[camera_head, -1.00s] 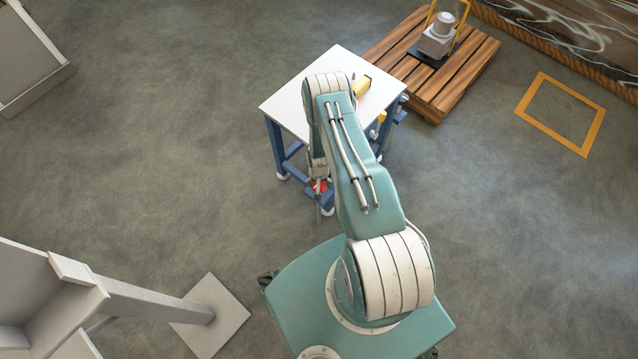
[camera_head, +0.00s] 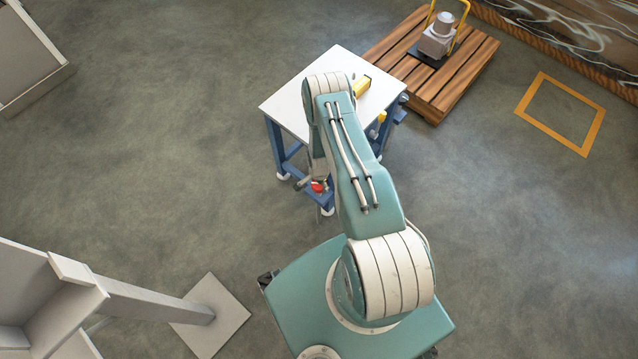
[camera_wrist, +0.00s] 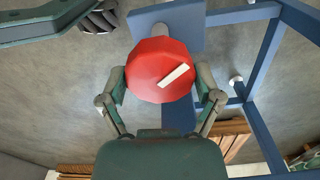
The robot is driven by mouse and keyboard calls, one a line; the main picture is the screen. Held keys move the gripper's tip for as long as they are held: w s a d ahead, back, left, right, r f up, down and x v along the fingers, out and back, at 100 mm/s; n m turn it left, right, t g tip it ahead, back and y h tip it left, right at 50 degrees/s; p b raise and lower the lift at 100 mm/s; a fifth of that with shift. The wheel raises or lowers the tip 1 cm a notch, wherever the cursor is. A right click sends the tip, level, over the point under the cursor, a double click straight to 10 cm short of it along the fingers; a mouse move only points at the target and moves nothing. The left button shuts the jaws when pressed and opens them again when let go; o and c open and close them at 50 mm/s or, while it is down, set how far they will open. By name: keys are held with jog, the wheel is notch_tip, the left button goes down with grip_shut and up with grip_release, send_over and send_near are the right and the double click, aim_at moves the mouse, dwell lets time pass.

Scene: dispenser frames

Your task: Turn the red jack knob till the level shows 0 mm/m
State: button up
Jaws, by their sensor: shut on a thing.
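The red jack knob (camera_wrist: 150,65) fills the upper middle of the wrist view, a faceted red disc with a white bar mark slanting up to the right. My gripper (camera_wrist: 160,82) is shut on it, one finger on each side of its rim. In the head view the knob (camera_head: 318,187) is a small red spot low at the near leg of the white-topped blue table (camera_head: 290,105), partly hidden by my arm. A yellow item (camera_head: 361,86) lies on the tabletop, partly behind my arm. I cannot make out any level reading.
A wooden pallet (camera_head: 468,75) behind the table carries a grey machine (camera_head: 437,38) with a yellow handle. An orange square (camera_head: 590,135) is marked on the floor at right. A grey post with a base plate (camera_head: 226,330) stands at lower left. The floor left of the table is clear.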

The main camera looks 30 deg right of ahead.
jog(key=shift+w+m, duration=0.1)
jog(key=shift+m, duration=0.6)
jog(key=o, duration=0.9)
notch_tip(320, 180, up, 12)
jog(key=shift+f, duration=0.1)
dwell(0.4)
